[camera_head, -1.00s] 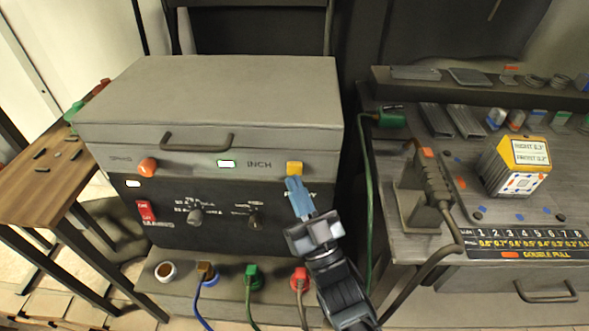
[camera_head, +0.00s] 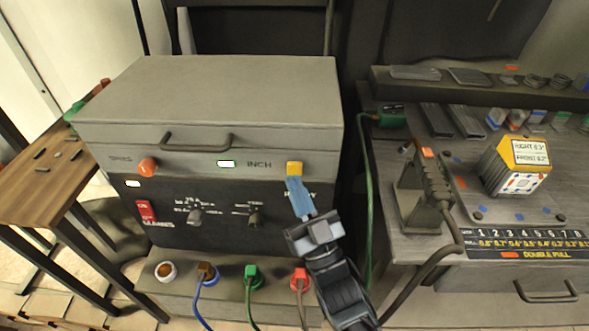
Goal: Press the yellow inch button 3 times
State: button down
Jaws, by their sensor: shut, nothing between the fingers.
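The yellow inch button (camera_head: 294,168) is at the right end of the upper front panel of the grey box (camera_head: 215,95), right of the "INCH" label. My gripper (camera_head: 294,182) is shut and empty, with its blue fingers pointing up at the button. The fingertips are at the button's lower edge in the picture. I cannot tell whether they touch it. The button's upper part stays visible.
An orange knob (camera_head: 148,167) and a lit white indicator (camera_head: 226,164) share the panel. A handle (camera_head: 196,142) juts out above. Coloured plugs with cables (camera_head: 251,274) sit below. A workbench with a yellow-white block (camera_head: 515,165) stands right.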

jog(key=shift+w, duration=0.1)
jog(key=shift+w+b, duration=0.3)
jog(key=shift+b, duration=0.2)
jog(key=shift+w+b, duration=0.35)
jog(key=shift+w, duration=0.15)
dwell(0.6)
jog(key=shift+s, duration=0.9)
jog(key=shift+s, duration=0.1)
jog(key=shift+s+a+p, duration=0.1)
jog(key=shift+s+p, duration=0.5)
jog(key=shift+s, duration=1.85)
